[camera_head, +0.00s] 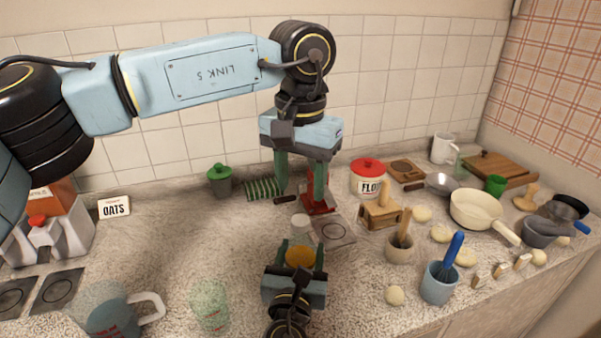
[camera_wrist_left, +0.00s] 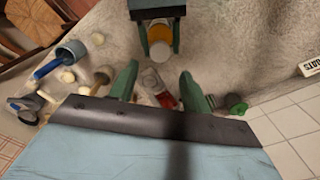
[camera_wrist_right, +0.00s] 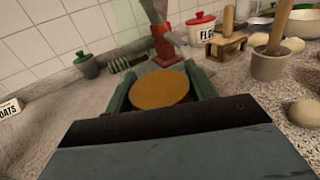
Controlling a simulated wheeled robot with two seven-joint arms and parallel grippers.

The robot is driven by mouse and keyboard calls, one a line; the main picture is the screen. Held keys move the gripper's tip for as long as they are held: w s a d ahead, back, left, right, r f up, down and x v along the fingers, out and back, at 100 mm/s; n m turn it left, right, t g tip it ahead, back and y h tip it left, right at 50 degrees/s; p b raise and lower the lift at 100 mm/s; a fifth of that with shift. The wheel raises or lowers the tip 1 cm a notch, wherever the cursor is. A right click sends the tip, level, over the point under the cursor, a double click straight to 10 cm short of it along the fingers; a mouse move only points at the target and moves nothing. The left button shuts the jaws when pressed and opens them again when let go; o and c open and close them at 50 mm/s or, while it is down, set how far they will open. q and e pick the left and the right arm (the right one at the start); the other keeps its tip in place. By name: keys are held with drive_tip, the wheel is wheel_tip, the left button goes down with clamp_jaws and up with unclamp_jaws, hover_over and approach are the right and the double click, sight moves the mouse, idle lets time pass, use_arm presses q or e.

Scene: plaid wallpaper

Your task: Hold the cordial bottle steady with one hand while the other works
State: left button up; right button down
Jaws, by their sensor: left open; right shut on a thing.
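The cordial bottle (camera_head: 300,257) is orange with a white cap (camera_head: 300,222). My right gripper (camera_head: 301,248) is shut on it near the front middle of the counter. In the left wrist view the bottle (camera_wrist_left: 160,32) sits between the right gripper's fingers, with its cap (camera_wrist_left: 160,50) facing the left gripper. In the right wrist view an orange round face (camera_wrist_right: 160,89) shows between the fingers. My left gripper (camera_head: 300,188) is open and empty behind the bottle, pointing down, apart from the cap.
A red stand (camera_head: 320,204) is just behind the left gripper's fingers. A flour canister (camera_head: 368,180), a wooden block (camera_head: 380,215) and a mortar (camera_head: 398,249) stand to the right. A green-lidded jar (camera_head: 220,181) is at the back left. The left middle counter is clear.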

sight(300, 220)
use_arm(q)
drive_tip(key=shift+f, duration=3.6)
